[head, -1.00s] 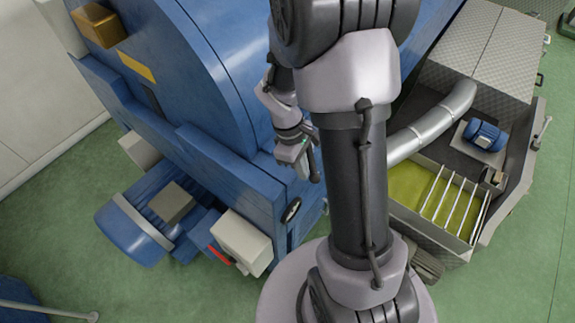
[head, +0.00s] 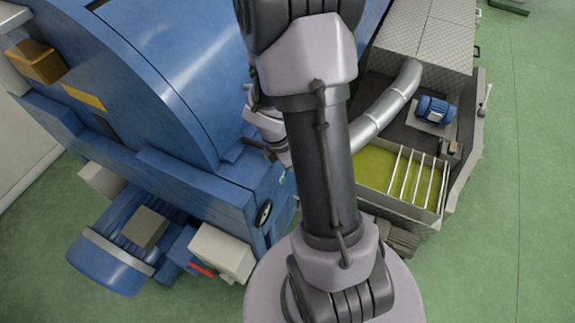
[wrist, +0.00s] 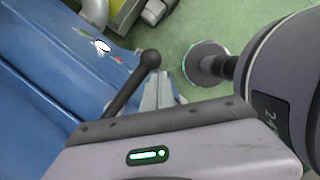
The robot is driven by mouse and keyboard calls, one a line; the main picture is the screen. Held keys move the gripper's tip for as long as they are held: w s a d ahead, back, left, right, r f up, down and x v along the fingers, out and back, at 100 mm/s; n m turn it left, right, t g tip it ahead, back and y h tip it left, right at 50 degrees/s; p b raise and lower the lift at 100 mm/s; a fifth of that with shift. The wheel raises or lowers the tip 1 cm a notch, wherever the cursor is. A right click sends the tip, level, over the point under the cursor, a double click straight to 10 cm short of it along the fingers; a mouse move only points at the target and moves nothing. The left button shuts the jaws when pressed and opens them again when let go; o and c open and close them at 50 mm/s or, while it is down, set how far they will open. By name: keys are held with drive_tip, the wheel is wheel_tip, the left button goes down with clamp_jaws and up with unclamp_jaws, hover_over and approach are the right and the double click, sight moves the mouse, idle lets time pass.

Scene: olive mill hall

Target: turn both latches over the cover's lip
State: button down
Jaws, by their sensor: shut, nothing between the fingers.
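The big blue machine with its curved housing (head: 165,85) fills the left of the head view. The curved part may be the cover, but I cannot make out its lip or either latch. My gripper (head: 284,177) is beside the machine's right side, partly hidden behind my arm. In the wrist view the pale fingers of my gripper (wrist: 158,88) are together, with nothing between them. Blue machine surface (wrist: 55,65) lies left of the fingers. A dark ball-ended rod (wrist: 135,78) shows just left of them; I cannot tell whether it is mine.
A blue motor drum (head: 115,255) and pale boxes (head: 222,252) stick out at the machine's lower front. Right of my arm stand a tank of yellow-green liquid with white bars (head: 408,180), a grey pipe (head: 385,110) and a small blue motor (head: 436,110). Green floor (head: 530,200) is clear at right.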

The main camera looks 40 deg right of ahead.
drive_tip(key=shift+w+d, duration=0.1)
drive_tip(key=shift+d, duration=0.15)
idle(0.4)
drive_tip(key=p+v, duration=0.9)
drive_tip(key=v, duration=0.1)
drive_tip(key=shift+a+f, duration=0.1)
drive_tip(key=shift+a, duration=0.1)
